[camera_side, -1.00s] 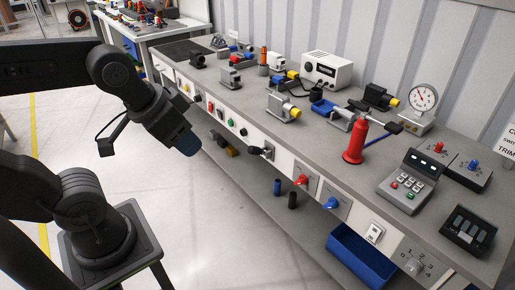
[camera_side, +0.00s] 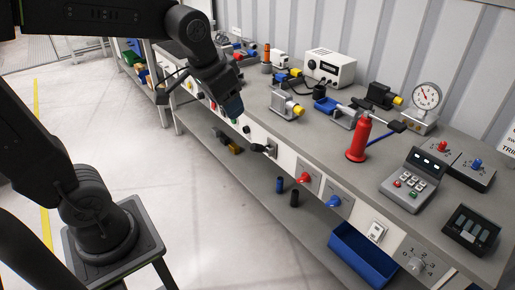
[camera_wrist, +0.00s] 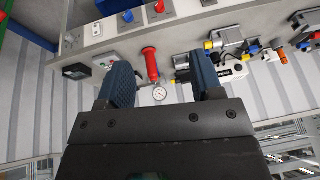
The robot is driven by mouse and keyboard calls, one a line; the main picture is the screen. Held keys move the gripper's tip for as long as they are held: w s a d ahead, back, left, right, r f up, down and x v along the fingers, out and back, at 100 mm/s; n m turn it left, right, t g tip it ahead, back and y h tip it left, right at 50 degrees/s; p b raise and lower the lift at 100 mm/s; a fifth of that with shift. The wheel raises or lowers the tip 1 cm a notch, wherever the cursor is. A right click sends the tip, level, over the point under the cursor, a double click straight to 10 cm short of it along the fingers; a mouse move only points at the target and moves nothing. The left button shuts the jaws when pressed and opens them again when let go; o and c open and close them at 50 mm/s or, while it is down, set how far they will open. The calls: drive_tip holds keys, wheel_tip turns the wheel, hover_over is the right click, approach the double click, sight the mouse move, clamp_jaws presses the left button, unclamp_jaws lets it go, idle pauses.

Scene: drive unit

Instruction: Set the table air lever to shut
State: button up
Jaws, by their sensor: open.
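A red lever (camera_side: 304,177) and a blue lever (camera_side: 334,202) sit side by side on the bench's front panel. A black-handled lever (camera_side: 264,149) sits on the same panel to their left. No label is readable, so I cannot tell which is the table air lever. In the wrist view the blue lever (camera_wrist: 128,15) and red lever (camera_wrist: 160,7) are at the top edge. My gripper (camera_side: 232,106) hangs by the bench's front edge, above and left of these levers, touching none. In the wrist view its fingers (camera_wrist: 163,82) are apart and empty.
On the bench top (camera_side: 300,135) stand a red cylinder (camera_side: 359,140), a gauge (camera_side: 427,97), a keypad box (camera_side: 412,177) and a box with red and blue knobs (camera_side: 461,162). A blue bin (camera_side: 362,255) is below. The floor in front is clear.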

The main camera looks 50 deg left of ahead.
drive_tip(key=w+a+f, duration=0.2)
drive_tip(key=w+a, duration=0.1)
drive_tip(key=w, duration=0.4)
drive_tip(key=m+g+y, duration=0.2)
drive_tip(key=g, duration=0.2)
hover_over(257, 148)
drive_tip(key=d, duration=0.2)
wheel_tip(257, 148, down, 22)
drive_tip(key=f, duration=0.1)
drive_tip(key=x, duration=1.3)
drive_tip(key=shift+w+f, duration=0.25)
drive_tip(key=shift+w, duration=0.15)
clamp_jaws()
